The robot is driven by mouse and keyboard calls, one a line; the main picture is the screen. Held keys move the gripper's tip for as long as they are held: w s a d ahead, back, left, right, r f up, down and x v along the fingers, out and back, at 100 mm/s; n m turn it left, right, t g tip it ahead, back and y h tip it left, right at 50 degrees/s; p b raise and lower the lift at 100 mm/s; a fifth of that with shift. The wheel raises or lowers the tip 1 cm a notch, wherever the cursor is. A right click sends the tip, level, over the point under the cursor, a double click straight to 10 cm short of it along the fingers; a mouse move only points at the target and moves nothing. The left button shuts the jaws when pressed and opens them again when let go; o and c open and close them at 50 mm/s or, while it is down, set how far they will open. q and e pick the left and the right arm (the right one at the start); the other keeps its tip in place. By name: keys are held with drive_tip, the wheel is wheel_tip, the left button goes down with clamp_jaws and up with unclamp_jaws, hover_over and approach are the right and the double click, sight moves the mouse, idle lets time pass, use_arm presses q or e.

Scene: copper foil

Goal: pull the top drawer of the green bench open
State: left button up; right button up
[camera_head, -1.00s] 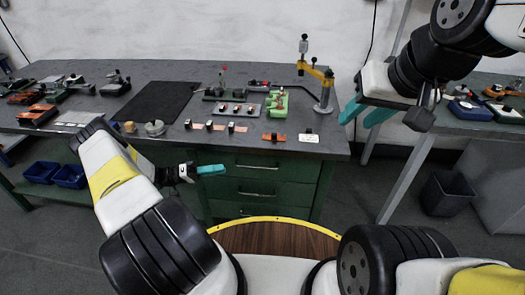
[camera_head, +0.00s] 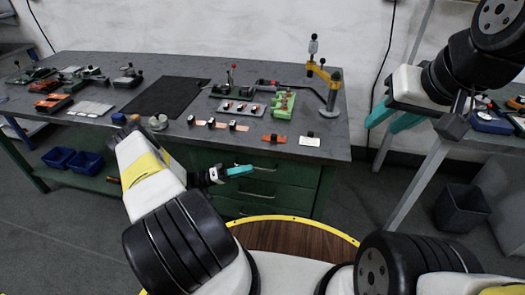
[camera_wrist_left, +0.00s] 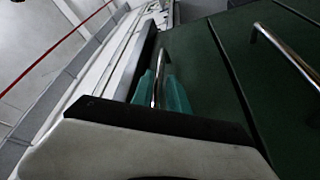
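The green bench (camera_head: 326,190) has a stack of green drawers below its grey top. The top drawer (camera_head: 290,172) looks shut in the head view; its front also shows in the left wrist view (camera_wrist_left: 205,65). My left gripper (camera_head: 240,171) is at this drawer's front. In the left wrist view its teal fingers (camera_wrist_left: 160,92) stand on either side of the top drawer's metal bar handle (camera_wrist_left: 158,72), apart, with the bar between them. Whether they touch the bar is unclear. My right gripper (camera_head: 394,117) is open and empty, raised right of the bench.
A lower drawer's handle (camera_wrist_left: 285,52) is close by on the right in the left wrist view. Small fixtures and a yellow-armed stand (camera_head: 325,75) are on the bench top. A dark bin (camera_head: 462,208) stands on the floor at right.

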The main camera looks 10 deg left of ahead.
use_arm(q)
drive_tip(key=shift+x, duration=1.65)
drive_tip(key=shift+c, duration=0.4)
clamp_jaws()
